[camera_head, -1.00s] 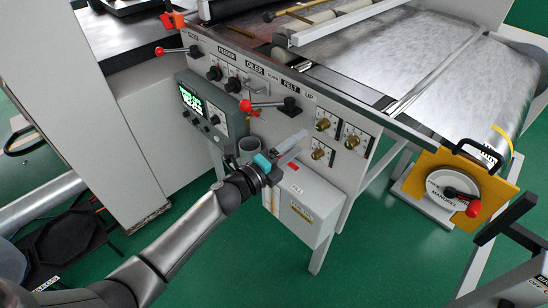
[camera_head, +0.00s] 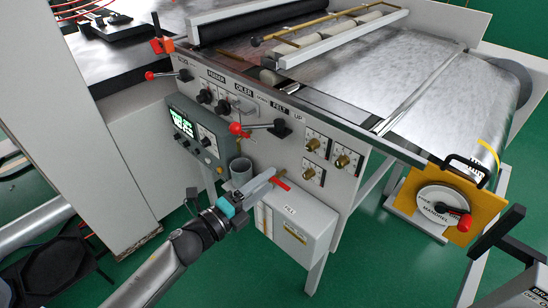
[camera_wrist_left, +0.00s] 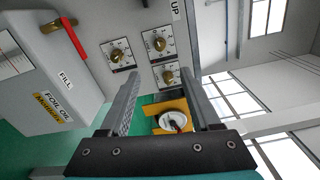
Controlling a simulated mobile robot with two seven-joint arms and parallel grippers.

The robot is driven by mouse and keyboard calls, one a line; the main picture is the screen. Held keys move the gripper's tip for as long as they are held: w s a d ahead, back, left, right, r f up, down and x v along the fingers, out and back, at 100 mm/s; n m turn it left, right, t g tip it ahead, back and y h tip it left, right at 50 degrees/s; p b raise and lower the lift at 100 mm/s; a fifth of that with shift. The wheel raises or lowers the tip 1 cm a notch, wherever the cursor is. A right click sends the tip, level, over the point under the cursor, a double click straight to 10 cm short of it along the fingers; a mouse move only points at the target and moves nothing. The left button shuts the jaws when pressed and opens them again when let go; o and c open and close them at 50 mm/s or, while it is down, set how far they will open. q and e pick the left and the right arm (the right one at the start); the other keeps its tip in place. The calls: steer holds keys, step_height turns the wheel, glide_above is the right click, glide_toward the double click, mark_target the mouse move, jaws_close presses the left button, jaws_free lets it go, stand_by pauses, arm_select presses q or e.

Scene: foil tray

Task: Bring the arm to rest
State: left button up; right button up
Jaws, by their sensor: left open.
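My left arm comes in from the lower left in the head view. Its gripper (camera_head: 266,178) is in front of the machine's control panel, just above the white foil oil box (camera_head: 292,228). In the left wrist view the two fingers (camera_wrist_left: 165,105) stand wide apart with nothing held between them. A yellow panel with a round mandrel dial (camera_wrist_left: 173,121) shows in the background between them. In the head view the fingertips overlap the box's red lever (camera_head: 281,184); I cannot tell whether they touch. My right gripper does not show.
The control panel holds a red-knobbed lever (camera_head: 237,128), a grey screen unit (camera_head: 196,136) and brass knobs (camera_head: 312,145). A dark cup (camera_head: 240,168) sits close behind the gripper. The yellow mandrel panel (camera_head: 451,205) stands at right. Green floor (camera_head: 372,262) is open in front.

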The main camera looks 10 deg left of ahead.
arm_select(q)
steer(key=s+a+f+n+g+y+b, duration=0.15)
steer(key=s+f+n, duration=0.25)
steer(key=f, duration=0.6)
steer(key=s+a+f+n+g+y, duration=0.25)
steer(key=f+n, duration=0.25)
steer(key=f, duration=0.4)
steer(key=s+a+f+n+g+y+b, duration=0.1)
steer(key=s+a+f+n+y, duration=0.25)
steer(key=f, duration=0.65)
steer(key=s+f+n+g+y, duration=0.1)
steer(key=s+f+n+g, duration=0.45)
steer(key=s+f, duration=0.8)
steer(key=s+f+n+g, duration=0.1)
steer(key=s+n+g, duration=0.1)
steer(key=s, duration=0.7)
steer(key=s+d+f+n+g, duration=0.1)
steer(key=s+f+n+g, duration=0.1)
steer(key=s, duration=0.7)
steer(key=shift+s+d+n, duration=0.3)
steer(key=shift+s+n, duration=0.1)
steer(key=shift+n, duration=0.3)
steer(key=shift+y, duration=0.25)
